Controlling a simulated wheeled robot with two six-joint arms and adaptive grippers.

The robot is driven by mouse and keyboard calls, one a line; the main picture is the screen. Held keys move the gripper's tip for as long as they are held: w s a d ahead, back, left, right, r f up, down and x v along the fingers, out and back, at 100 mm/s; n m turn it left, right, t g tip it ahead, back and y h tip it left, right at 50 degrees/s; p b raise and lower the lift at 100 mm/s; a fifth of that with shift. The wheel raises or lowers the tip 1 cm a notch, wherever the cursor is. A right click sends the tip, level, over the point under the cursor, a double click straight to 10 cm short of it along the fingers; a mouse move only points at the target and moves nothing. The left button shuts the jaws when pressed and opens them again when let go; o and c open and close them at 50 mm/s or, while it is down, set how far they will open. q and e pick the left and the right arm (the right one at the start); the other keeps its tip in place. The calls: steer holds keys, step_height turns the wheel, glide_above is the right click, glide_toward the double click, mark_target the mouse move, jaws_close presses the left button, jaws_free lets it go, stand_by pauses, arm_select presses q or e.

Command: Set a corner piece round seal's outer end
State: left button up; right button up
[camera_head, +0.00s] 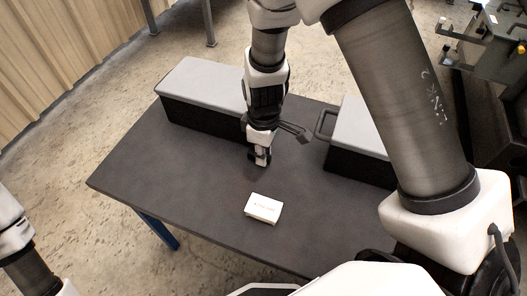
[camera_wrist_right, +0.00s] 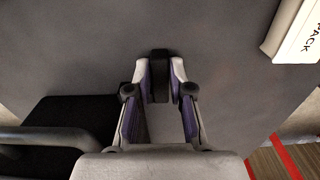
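My right gripper (camera_head: 261,158) points down over the dark table (camera_head: 190,190), near its middle. In the right wrist view its fingers (camera_wrist_right: 161,75) are closed in on a small black block (camera_wrist_right: 160,78), which looks like a corner piece; its shape is mostly hidden. In the head view I cannot make the block out clearly. I cannot pick out a seal in either view. My left arm (camera_head: 20,250) shows only at the lower left edge, and its gripper is out of frame.
A white box (camera_head: 264,208) with small lettering lies on the table, in front of the right gripper; it also shows in the wrist view (camera_wrist_right: 298,32). Two black boxes with grey tops stand at the back left (camera_head: 205,82) and right (camera_head: 362,130). The table's left front is clear.

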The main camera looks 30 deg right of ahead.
steer(key=shift+o, duration=1)
steer(key=shift+r, duration=0.1)
